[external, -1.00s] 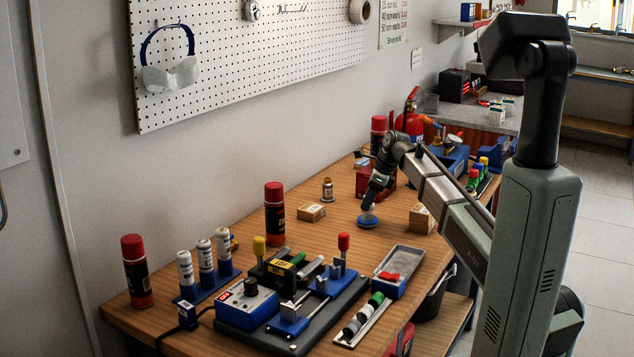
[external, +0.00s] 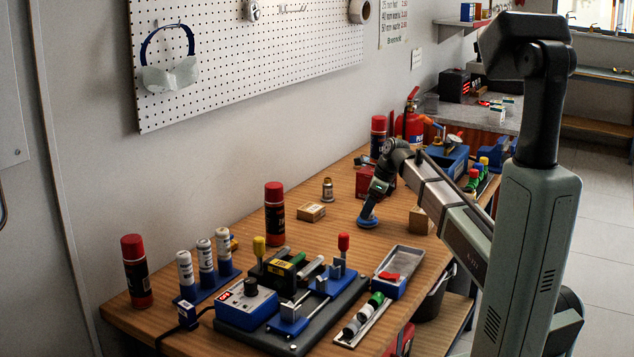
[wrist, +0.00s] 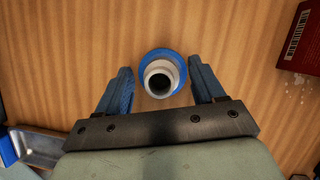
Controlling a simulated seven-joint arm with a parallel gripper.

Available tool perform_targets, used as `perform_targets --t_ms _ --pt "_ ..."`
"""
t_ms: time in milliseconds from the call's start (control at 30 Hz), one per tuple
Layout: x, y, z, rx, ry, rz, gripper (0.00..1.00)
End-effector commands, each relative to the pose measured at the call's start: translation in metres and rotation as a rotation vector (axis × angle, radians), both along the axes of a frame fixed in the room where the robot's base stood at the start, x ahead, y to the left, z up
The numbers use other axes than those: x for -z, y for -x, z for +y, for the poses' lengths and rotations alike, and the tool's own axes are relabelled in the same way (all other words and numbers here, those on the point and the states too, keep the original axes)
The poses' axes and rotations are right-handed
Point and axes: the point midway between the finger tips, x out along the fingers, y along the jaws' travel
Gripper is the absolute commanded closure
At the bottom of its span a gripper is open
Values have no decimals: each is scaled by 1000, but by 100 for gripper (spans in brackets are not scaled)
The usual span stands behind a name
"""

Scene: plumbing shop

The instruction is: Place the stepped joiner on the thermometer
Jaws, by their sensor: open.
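The stepped joiner (wrist: 142,70) has a wide blue ring below and a narrower pale collar around a dark hole. It stands on the wooden bench, with its hole facing the wrist camera. In the external view its blue rim (external: 368,221) shows beneath my gripper (external: 371,208), which hides its upper part. In the wrist view my gripper (wrist: 162,84) is open, with one blue finger on each side of the joiner and a gap at both sides. I cannot tell for sure which thing is the thermometer; a small brass-coloured piece with a dark top (external: 328,190) stands further back.
A small carton (external: 311,212) lies left of my gripper and a cardboard box (external: 421,221) stands to its right. A red-capped can (external: 274,212) and a grey-blue tray (external: 398,270) are nearer the camera. A red box (wrist: 304,40) is at the wrist view's upper right.

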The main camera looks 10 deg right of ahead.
Motion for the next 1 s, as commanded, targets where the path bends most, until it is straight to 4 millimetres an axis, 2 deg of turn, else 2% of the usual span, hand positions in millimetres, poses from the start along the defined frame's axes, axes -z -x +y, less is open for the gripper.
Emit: perform_targets --t_ms 267,800,1000 --pt "-9 1 -2 0 0 -1 32" --pt "-88 15 -32 1 0 -2 32" --pt "-107 18 -39 0 0 -1 32"
